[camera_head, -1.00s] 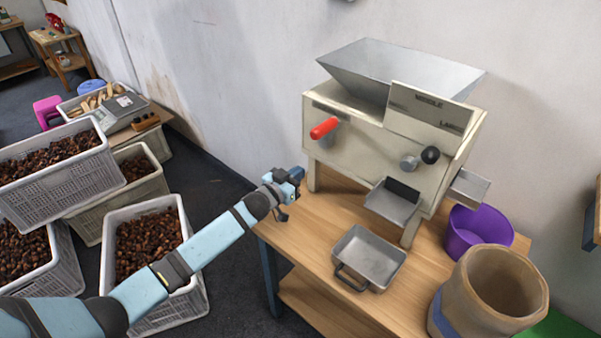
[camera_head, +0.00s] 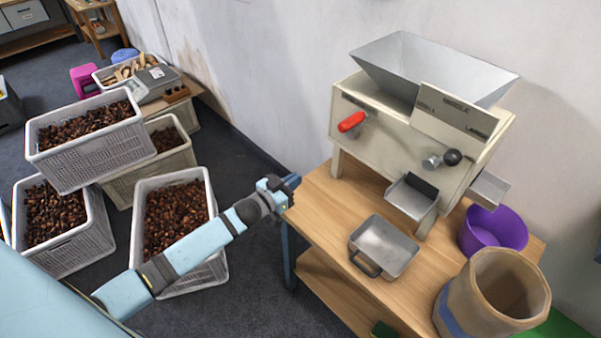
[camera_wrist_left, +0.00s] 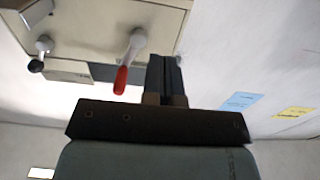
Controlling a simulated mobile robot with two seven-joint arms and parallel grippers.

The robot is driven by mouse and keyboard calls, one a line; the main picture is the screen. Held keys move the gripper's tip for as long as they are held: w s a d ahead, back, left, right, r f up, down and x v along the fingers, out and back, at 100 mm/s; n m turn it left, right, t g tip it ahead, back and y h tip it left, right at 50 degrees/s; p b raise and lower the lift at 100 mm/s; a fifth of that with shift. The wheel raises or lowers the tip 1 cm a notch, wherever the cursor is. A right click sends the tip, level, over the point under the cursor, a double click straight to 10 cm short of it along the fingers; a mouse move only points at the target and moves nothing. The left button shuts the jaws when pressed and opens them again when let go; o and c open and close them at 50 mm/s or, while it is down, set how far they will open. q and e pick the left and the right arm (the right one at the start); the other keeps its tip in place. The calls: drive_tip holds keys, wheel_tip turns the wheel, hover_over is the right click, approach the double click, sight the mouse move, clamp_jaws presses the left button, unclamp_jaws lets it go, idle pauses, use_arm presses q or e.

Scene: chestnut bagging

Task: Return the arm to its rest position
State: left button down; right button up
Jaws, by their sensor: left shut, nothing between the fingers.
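My left arm reaches in from the lower left in the head view. Its gripper (camera_head: 291,183) is over the left edge of the wooden table (camera_head: 330,215), to the left of the cream sorting machine (camera_head: 400,135). In the left wrist view the two dark fingers (camera_wrist_left: 166,78) are together with nothing between them. The machine's red handle (camera_wrist_left: 121,79) shows just left of the fingers there, and the handle also shows in the head view (camera_head: 351,122). The gripper is apart from the machine. My right gripper is not in view.
A metal pan (camera_head: 385,247) sits on the table below the machine's chute (camera_head: 412,196). A purple bowl (camera_head: 494,230) and a tan round container (camera_head: 490,292) stand at the right. Crates of chestnuts (camera_head: 92,150) fill the left. Dark floor (camera_head: 250,285) lies between crates and table.

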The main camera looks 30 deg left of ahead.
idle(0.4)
use_arm(q)
drive_tip(key=s+d+f+g+y+p, duration=0.1)
drive_tip(key=s+d+g+p, duration=0.1)
drive_tip(key=s, duration=0.7)
drive_tip(key=s+d+f+g+y+p, duration=0.1)
drive_tip(key=s+d, duration=0.3)
drive_tip(key=s, duration=0.5)
drive_tip(key=s+d+n+g+y+p, duration=0.1)
drive_tip(key=s+d+g+p, duration=0.2)
drive_tip(key=s, duration=0.7)
drive_tip(key=shift+d+f, duration=0.4)
drive_tip(key=shift+d, duration=0.15)
drive_tip(key=shift+w, duration=0.1)
